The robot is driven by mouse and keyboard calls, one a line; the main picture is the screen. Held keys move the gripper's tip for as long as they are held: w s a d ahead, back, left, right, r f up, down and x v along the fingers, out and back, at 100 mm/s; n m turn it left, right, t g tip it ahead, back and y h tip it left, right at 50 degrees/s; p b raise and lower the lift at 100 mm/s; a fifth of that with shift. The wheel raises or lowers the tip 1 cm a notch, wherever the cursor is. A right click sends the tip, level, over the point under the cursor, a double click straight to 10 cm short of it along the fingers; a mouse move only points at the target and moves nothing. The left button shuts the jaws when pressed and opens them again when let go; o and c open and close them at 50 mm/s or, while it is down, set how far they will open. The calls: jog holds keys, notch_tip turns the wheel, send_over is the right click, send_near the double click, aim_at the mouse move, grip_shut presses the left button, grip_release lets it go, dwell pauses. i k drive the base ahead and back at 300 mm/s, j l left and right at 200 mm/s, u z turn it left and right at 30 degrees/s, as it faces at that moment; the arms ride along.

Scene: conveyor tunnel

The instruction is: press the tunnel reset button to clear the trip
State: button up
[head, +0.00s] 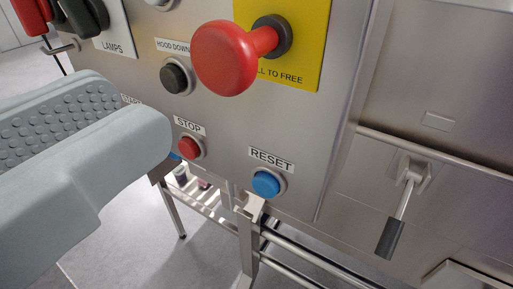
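The blue round RESET button (266,183) sits in a metal ring low on the steel control panel (225,130), below a white RESET label (271,158). It is in full view, with nothing in front of it. My gripper (145,112) is grey, with a dimpled surface, and reaches in from the left edge. Its tips lie left of the RESET button in the picture, apart from it. It covers part of the panel's left side and a partly hidden label there. I cannot tell whether it is open or shut.
A large red mushroom knob (224,58) sticks out above RESET, on a yellow plate (308,50). A red STOP button (189,146) and a black HOOD DOWN button (176,77) are nearby. A black-gripped lever (390,238) hangs at right. Steel frame legs (247,245) stand below.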

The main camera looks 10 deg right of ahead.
aim_at(265, 184)
jog(key=k+l+u, duration=0.2)
jog(key=l, duration=0.2)
jog(key=l+u, duration=0.2)
jog(key=l, duration=0.2)
jog(key=k+l+u, duration=0.2)
jog(key=l, duration=0.2)
jog(key=i, duration=0.1)
